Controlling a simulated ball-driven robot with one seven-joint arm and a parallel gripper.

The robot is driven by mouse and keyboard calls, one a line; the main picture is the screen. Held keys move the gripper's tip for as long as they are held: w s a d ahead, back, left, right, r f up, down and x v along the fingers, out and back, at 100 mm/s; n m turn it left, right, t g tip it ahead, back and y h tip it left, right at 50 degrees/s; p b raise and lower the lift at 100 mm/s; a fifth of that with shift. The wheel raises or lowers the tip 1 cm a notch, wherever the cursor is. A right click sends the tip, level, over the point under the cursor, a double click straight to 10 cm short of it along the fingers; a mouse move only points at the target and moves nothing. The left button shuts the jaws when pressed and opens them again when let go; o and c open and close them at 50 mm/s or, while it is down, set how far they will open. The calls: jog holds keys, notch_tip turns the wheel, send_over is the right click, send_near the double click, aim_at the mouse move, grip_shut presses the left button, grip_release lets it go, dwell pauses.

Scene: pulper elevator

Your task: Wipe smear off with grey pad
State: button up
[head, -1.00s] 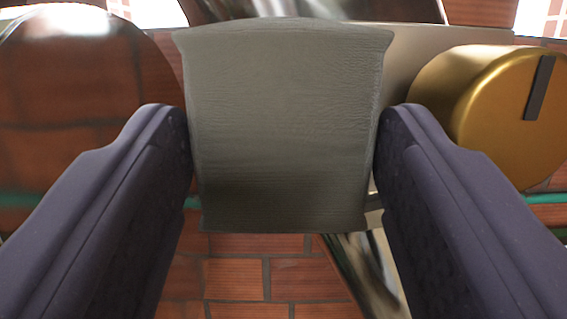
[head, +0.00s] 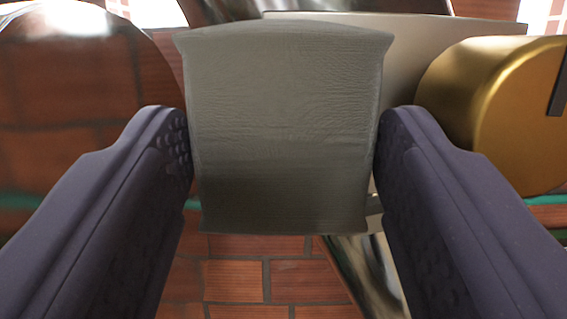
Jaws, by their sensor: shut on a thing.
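The grey pad (head: 285,125) fills the middle of the head view, its broad creased face towards me. My gripper (head: 283,150) is shut on it, one dark finger pressed to its left side and one to its right side. The pad hides most of what lies straight behind it, including part of a pale panel (head: 425,50). I see no smear in this view; whether one lies behind the pad I cannot tell. I also cannot tell if the pad touches the panel.
A gold cylinder (head: 490,110) with a dark bar on its face stands close at the right. A large shiny rounded surface (head: 75,110) reflecting bricks is at the left. A shiny metal piece (head: 365,265) slants below the pad. Brick (head: 235,280) shows underneath.

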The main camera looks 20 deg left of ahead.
jog(key=shift+f, duration=0.4)
jog(key=shift+r+p, duration=0.55)
jog(key=shift+r, duration=0.65)
jog(key=shift+s+a+f+b, duration=0.1)
jog(key=shift+a+f+b, duration=0.05)
jog(key=shift+f+b, duration=0.55)
jog(key=shift+s+a+f+b, duration=0.1)
jog(key=shift+a+f+b, duration=0.15)
jog(key=shift+f+b, duration=0.35)
jog(key=shift+d+r+p, duration=0.2)
jog(key=shift+r+p, duration=0.3)
jog(key=shift+r, duration=0.2)
jog(key=shift+d+r+p, duration=0.2)
jog(key=shift+r+p, duration=0.3)
jog(key=shift+r, duration=0.15)
jog(key=shift+w+f+b, duration=0.2)
jog(key=shift+f+b, duration=0.95)
jog(key=shift+f, duration=0.05)
jog(key=shift+r+p, duration=0.8)
jog(key=shift+r, duration=0.45)
jog(key=shift+f+b, duration=1.15)
jog(key=shift+f, duration=0.15)
jog(key=shift+r+p, duration=0.85)
jog(key=shift+r, duration=0.4)
jog(key=shift+f+b, duration=0.6)
jog(key=shift+f, duration=0.05)
